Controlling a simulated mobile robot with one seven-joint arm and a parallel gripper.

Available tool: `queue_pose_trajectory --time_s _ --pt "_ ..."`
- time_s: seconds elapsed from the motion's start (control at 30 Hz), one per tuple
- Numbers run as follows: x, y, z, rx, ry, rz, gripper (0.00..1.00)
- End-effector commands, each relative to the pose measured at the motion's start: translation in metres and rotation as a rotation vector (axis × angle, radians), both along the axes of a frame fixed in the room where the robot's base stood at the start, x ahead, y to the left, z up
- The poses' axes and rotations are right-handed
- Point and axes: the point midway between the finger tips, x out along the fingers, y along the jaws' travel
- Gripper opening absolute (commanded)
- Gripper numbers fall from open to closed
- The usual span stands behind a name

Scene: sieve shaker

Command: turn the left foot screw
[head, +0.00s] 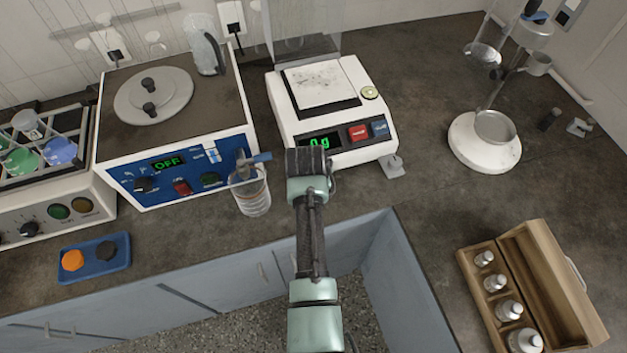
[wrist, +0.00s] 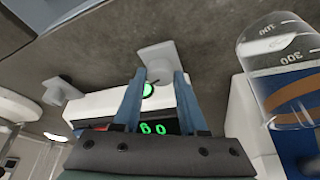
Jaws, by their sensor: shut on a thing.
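The white balance (head: 340,145) stands at the back middle, its display (head: 320,140) showing a green 0 g. My gripper (head: 307,160) is at its front left corner and hides that corner in the head view. In the wrist view, the two blue fingers (wrist: 160,75) are shut on the left foot screw (wrist: 156,58), a grey piece at the balance's edge. The fingertips partly cover it, so its turn angle is unclear. The right foot screw (head: 393,166) sticks out at the front right corner and also shows in the wrist view (wrist: 62,90).
A clear graduated bottle (head: 251,192) stands close left of my gripper; it also shows in the wrist view (wrist: 285,75). A blue tray (head: 95,258) and an open wooden weight box (head: 530,290) lie nearer.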

Motion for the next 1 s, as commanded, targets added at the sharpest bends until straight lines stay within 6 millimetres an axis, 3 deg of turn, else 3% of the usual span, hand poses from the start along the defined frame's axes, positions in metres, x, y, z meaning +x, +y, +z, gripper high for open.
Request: queue_pose_trajectory --time_s 0.27,0.3,0.43,0.77,1.0 --pt "0.001 0.0 0.001 0.001 -0.002 0.0 0.0" --pt "0.001 0.0 0.001 0.001 -0.002 0.0 0.49" --pt "0.001 0.0 0.001 0.0 -0.002 0.001 0.72" --pt "0.0 0.0 0.002 0.0 -0.001 0.001 0.72" --pt "-0.009 0.001 0.024 0.0 -0.004 0.002 0.72"
